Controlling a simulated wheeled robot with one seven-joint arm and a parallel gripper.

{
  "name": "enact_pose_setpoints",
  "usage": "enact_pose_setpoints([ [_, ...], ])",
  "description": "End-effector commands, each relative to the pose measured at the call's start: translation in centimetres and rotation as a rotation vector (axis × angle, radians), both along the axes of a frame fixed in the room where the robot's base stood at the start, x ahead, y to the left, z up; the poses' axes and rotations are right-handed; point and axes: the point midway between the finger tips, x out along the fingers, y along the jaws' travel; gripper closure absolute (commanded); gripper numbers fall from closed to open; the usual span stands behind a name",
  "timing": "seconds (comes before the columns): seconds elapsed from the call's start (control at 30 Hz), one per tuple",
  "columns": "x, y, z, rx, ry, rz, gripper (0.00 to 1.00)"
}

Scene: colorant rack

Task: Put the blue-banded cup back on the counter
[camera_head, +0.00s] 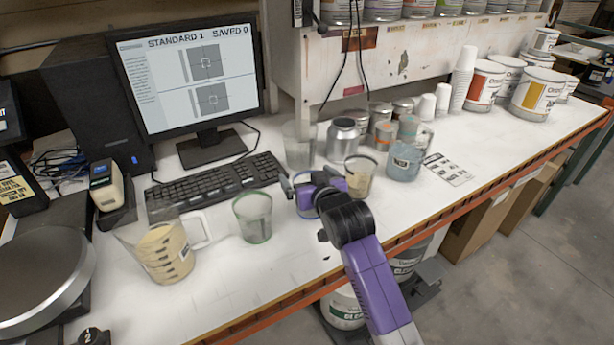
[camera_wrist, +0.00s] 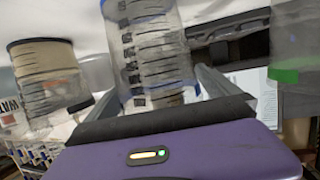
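The blue-banded cup (camera_head: 304,194) is clear with a blue ring and stands upright over the counter (camera_head: 305,258), partly hidden by my gripper (camera_head: 318,186). In the wrist view the cup (camera_wrist: 152,45), with dark scale marks, is between the two fingers of my gripper (camera_wrist: 158,88). The fingers lie against both sides of the cup, so the gripper looks shut on it. I cannot tell whether the cup's base touches the counter.
A green-banded cup (camera_head: 252,217) stands to the left and a cup with tan contents (camera_head: 360,177) close on the right. The keyboard (camera_head: 215,185) is behind. A jug of tan liquid (camera_head: 165,252) is farther left. The counter's front strip is clear.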

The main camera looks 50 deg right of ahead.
Motion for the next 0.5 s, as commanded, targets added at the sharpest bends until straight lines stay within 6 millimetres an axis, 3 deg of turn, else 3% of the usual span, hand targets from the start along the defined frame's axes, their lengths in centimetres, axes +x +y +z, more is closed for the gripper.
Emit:
enact_pose_setpoints([
  [0.3, -0.1, 0.1, 0.5, 0.000, 0.000, 0.000, 0.00],
  [0.5, -2.7, 1.4, 1.2, 0.000, 0.000, 0.001, 0.00],
])
